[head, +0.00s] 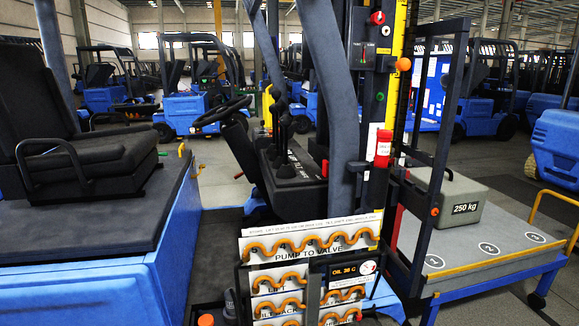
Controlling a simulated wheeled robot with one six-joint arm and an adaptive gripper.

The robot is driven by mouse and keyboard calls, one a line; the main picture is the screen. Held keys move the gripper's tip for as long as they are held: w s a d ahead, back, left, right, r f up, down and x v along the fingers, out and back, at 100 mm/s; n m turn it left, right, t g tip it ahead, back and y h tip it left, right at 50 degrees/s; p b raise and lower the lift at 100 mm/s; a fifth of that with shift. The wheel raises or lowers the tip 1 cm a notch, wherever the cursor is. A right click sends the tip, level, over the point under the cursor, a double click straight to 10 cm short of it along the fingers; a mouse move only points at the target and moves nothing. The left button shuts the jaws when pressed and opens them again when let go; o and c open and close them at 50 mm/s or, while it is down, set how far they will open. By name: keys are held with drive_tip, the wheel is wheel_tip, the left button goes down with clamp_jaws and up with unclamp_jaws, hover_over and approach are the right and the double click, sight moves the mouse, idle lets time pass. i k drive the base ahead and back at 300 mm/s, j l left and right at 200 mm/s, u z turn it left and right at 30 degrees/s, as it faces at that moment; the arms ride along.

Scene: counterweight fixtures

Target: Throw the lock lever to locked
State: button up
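I cannot tell for sure which part is the lock lever. On the dark mast, an orange ball knob (403,64) sticks out at the right side. Beside it is a small dark panel (364,55) with a red and green mark; its lettering is too small to read. A red knob (378,17) sits above the panel. A red cylinder with a white label (383,148) is lower on the mast. Several black levers (284,150) stand on the console by the steering wheel. My gripper is not in view.
A grey 250 kg weight (447,196) sits on a cart (455,245) with numbered circles. A rack of orange wavy hoses (310,270) stands in front, with an oil readout (343,269). A black seat (75,120) is at left. Blue forklifts (190,95) line the hall behind.

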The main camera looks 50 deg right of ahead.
sight(324, 163)
drive_tip(key=i+l+z, duration=0.35)
drive_tip(key=l, duration=0.25)
drive_tip(key=i+l+z, duration=0.35)
drive_tip(key=l, duration=0.25)
drive_tip(key=i+l+z, duration=0.35)
drive_tip(key=l, duration=0.15)
